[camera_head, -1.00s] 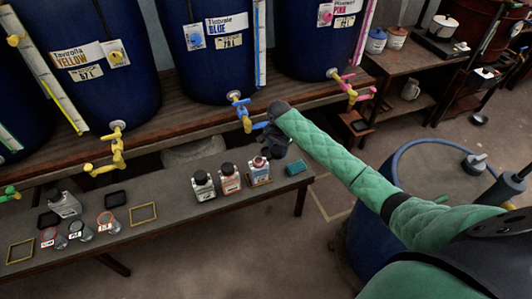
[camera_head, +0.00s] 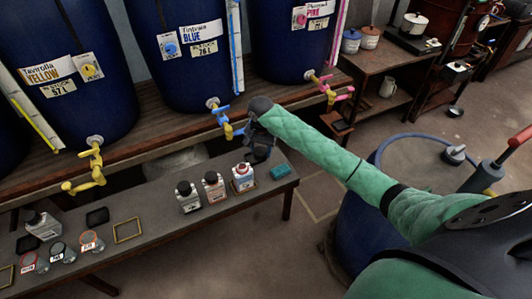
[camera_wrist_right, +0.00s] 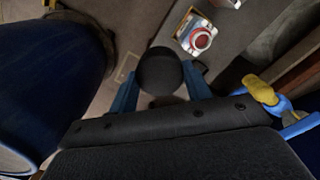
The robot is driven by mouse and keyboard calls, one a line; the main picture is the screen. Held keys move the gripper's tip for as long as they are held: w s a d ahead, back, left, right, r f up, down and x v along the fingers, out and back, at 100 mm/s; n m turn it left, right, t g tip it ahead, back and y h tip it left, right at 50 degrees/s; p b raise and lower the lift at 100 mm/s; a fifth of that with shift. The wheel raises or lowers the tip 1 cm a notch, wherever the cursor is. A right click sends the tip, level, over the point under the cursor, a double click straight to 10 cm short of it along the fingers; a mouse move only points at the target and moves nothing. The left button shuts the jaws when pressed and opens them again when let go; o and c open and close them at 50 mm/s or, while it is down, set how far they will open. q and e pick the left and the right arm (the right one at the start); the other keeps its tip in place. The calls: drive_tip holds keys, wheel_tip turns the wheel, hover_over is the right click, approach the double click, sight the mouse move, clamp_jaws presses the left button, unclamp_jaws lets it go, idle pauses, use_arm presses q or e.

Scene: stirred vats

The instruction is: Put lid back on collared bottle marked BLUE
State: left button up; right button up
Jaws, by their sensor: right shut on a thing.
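My right gripper (camera_head: 260,146) is above the low bench, just behind and right of a square bottle (camera_head: 243,180) with an open white mouth and a red collar. In the right wrist view its blue fingers (camera_wrist_right: 160,88) are shut on a round black lid (camera_wrist_right: 158,68). The open bottle (camera_wrist_right: 198,39) stands upright there, apart from the lid. Its label is too small to read. Two similar bottles with black lids, one grey-labelled (camera_head: 187,199) and one orange-labelled (camera_head: 214,189), stand to its left. My left gripper is not in view.
Blue (camera_head: 222,118) and yellow (camera_head: 92,165) taps hang from vats on the shelf behind. Several small flasks (camera_head: 58,252) and an empty frame (camera_head: 127,231) are at the left.

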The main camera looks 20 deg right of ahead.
drive_tip(key=s+a+r+n, duration=0.8)
drive_tip(key=s+r, duration=0.2)
drive_tip(key=r, duration=0.1)
drive_tip(key=shift+s+r+n, duration=0.15)
drive_tip(key=shift+r+n, duration=0.05)
drive_tip(key=shift+n, duration=0.1)
